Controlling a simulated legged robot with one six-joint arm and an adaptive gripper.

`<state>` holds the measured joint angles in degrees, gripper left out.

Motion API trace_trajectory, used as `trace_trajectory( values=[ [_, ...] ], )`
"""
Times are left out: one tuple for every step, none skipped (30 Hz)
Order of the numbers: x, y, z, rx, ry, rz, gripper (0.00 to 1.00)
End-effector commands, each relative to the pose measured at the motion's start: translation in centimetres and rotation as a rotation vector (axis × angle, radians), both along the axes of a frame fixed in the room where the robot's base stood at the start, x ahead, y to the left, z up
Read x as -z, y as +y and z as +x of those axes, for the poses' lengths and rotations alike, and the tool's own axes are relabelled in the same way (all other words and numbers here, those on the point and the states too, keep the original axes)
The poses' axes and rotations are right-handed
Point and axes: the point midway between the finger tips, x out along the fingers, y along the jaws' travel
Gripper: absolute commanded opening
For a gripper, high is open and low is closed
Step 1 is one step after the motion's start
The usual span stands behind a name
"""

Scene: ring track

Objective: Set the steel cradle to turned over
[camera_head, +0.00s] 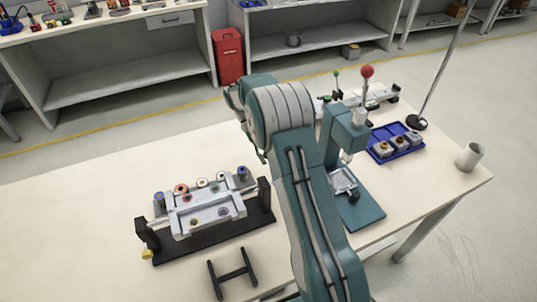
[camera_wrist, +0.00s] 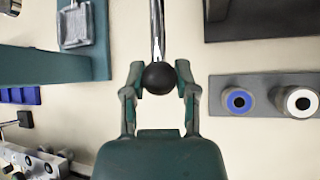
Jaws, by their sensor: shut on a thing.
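The steel cradle (camera_head: 208,210) sits level between two black end stands at the left of the table in the head view, with several coloured rings on it. A yellow knob (camera_head: 148,254) is at its near left end. In the wrist view my gripper (camera_wrist: 159,82) is shut on a black ball knob (camera_wrist: 158,79) at the end of a shiny metal rod (camera_wrist: 157,30). In the head view my arm hides the gripper and this knob. I cannot tell what the rod joins. The wrist view does not clearly show the cradle.
A teal press (camera_head: 352,200) with a red ball lever (camera_head: 367,71) stands right of my arm. A black H-shaped stand (camera_head: 233,273) lies before the cradle. The table's far left is clear.

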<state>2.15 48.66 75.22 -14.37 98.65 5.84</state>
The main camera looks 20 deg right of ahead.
Motion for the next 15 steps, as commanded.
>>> trace_trajectory(
  values=[
    [0.12, 0.36, -0.14, 0.0, 0.006, 0.005, 0.0],
    [0.12, 0.36, -0.14, 0.0, 0.006, 0.005, 0.0],
    [0.12, 0.36, -0.16, 0.0, 0.006, 0.005, 0.0],
    [0.11, 0.36, -0.17, 0.0, 0.007, 0.005, 0.0],
    [0.12, 0.36, -0.17, 0.0, 0.007, 0.005, 0.0],
    [0.11, 0.36, -0.18, 0.0, 0.007, 0.005, 0.51],
    [0.1, 0.36, -0.17, 0.0, 0.007, 0.005, 0.65],
    [0.09, 0.33, -0.17, 0.0, 0.006, 0.005, 0.73],
    [0.09, 0.28, -0.15, 0.001, 0.006, 0.005, 0.73],
    [0.08, 0.25, -0.13, 0.001, 0.006, 0.005, 0.73],
    [0.08, 0.19, -0.13, 0.001, 0.006, 0.005, 0.73],
    [0.07, 0.11, -0.11, 0.0, 0.005, 0.005, 0.73],
    [0.07, 0.06, -0.11, 0.0, 0.005, 0.005, 0.73],
    [0.07, 0.03, -0.1, 0.0, 0.005, 0.005, 0.73],
    [0.06, 0.0, -0.1, 0.001, 0.005, 0.004, 0.73]
  ],
)
